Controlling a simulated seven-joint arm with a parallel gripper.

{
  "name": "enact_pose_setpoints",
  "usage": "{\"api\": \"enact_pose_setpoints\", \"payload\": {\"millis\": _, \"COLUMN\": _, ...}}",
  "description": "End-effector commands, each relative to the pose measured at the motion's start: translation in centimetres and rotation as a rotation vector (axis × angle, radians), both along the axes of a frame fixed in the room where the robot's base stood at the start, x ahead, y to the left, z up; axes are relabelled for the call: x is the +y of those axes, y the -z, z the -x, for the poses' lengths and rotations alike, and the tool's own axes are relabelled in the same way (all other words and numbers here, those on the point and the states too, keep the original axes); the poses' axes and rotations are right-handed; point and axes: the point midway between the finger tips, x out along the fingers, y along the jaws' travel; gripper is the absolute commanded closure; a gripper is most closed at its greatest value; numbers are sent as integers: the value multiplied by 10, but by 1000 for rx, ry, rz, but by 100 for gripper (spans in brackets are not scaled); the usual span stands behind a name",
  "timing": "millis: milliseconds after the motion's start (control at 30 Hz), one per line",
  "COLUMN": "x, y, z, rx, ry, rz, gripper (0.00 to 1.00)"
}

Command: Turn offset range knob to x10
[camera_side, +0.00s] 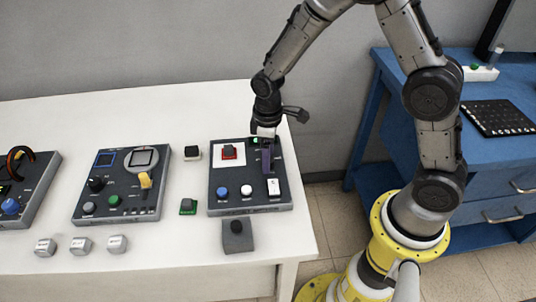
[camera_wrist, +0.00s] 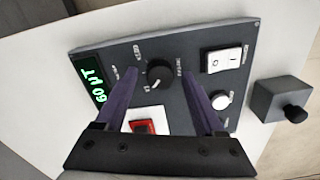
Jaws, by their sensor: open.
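The black round offset range knob (camera_wrist: 158,75) sits on the dark grey panel (camera_side: 222,203), with small printed labels around it that are too small to read surely. Contact with the knob cannot be told. In the side view my gripper (camera_side: 267,160) points down over the panel's upper right part and hides the knob. A green display (camera_wrist: 92,83) on the panel reads 60 µT.
The panel also has a red switch on a white plate (camera_wrist: 143,127), a white rocker switch (camera_wrist: 222,61), a white button (camera_wrist: 221,102) and a blue knob (camera_side: 222,192). A grey box with a black button (camera_side: 237,236) stands in front. Another panel (camera_side: 118,205) lies left.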

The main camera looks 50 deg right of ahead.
Motion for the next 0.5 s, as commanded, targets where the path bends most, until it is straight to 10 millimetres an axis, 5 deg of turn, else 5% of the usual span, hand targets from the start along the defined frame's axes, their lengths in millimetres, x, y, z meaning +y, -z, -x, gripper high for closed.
{"api": "enact_pose_setpoints", "payload": {"millis": 100, "x": 0, "y": 0, "z": 0, "rx": 0, "ry": 0, "rz": 0, "gripper": 31}}
{"api": "enact_pose_setpoints", "payload": {"millis": 500, "x": 0, "y": -1, "z": 0, "rx": 0, "ry": 0, "rz": 0, "gripper": 100}}
